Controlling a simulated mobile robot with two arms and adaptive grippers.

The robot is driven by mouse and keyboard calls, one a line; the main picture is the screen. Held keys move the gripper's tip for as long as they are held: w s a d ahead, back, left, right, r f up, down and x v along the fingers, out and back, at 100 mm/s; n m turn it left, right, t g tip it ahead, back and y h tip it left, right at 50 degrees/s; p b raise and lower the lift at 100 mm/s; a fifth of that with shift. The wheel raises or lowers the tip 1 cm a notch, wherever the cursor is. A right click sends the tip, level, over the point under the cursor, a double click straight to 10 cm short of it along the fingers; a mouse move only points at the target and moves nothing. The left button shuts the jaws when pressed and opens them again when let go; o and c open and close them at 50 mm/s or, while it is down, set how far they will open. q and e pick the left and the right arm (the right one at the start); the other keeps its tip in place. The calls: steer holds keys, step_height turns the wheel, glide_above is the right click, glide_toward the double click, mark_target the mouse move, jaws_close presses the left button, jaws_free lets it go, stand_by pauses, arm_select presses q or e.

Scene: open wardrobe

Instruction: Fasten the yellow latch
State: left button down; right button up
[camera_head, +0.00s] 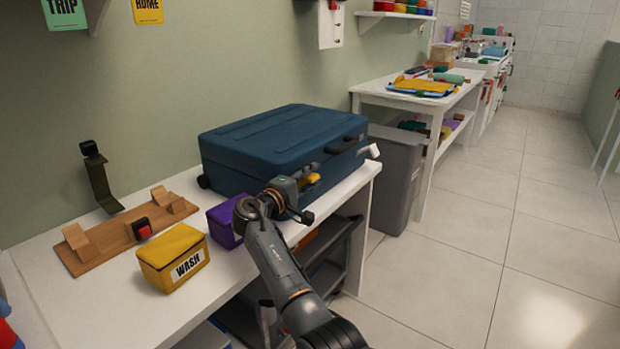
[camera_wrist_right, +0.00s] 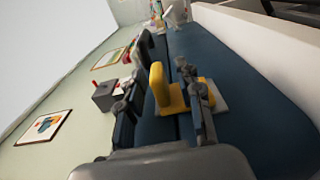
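A blue suitcase (camera_head: 270,140) lies closed on the white table. The yellow latch (camera_head: 309,180) is on its front side, partly hidden behind my right gripper (camera_head: 300,200). In the right wrist view the yellow latch (camera_wrist_right: 158,86) has a raised tab and a flat yellow plate beside it, over the seam of the suitcase (camera_wrist_right: 225,85). The fingers of my right gripper (camera_wrist_right: 163,103) stand apart, one on each side of the latch, with visible gaps. I cannot tell whether either finger touches it. My left gripper is in neither view.
A yellow WASH pouch (camera_head: 172,257), a purple pouch (camera_head: 221,226) and a wooden board with blocks (camera_head: 110,240) are on the table (camera_head: 130,310). A grey bin (camera_head: 398,175) stands right of the table. The tiled floor (camera_head: 500,240) at right is clear.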

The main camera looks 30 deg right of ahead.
steer(key=v, duration=1.2)
steer(key=shift+f, duration=0.1)
